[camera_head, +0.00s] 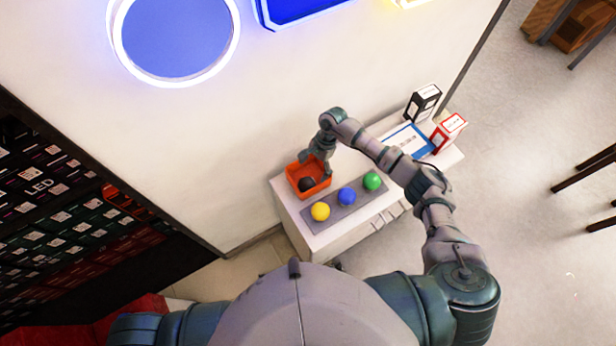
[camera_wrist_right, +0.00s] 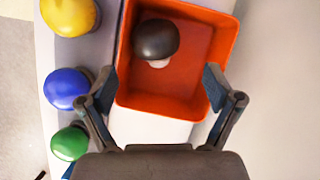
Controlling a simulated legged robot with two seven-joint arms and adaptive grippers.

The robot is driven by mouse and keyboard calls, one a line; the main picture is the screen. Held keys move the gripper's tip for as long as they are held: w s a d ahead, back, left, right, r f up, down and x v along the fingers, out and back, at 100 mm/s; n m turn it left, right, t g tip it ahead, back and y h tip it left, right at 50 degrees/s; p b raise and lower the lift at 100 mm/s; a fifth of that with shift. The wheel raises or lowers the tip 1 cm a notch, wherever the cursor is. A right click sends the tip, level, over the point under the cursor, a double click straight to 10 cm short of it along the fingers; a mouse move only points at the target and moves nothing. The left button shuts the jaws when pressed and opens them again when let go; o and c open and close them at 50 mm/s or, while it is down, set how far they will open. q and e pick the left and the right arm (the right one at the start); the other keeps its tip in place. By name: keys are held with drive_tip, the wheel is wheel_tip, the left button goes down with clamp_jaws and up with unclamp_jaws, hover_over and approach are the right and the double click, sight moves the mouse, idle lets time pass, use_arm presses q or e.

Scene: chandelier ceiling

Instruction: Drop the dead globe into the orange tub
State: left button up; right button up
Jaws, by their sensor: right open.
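The orange tub (camera_head: 322,187) stands at the left end of the white counter, against the wall. The dead globe, a dark bulb (camera_head: 307,185) with a pale base, lies inside it; the right wrist view shows the dark globe (camera_wrist_right: 156,39) on the floor of the tub (camera_wrist_right: 198,60). My left gripper is not in view.
Yellow (camera_head: 320,211), blue (camera_head: 347,196) and green (camera_head: 372,181) globes sit in a row on a grey strip in front of the tub.

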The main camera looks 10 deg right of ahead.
drive_tip(key=v, duration=1.2)
drive_tip(key=shift+f, duration=0.1)
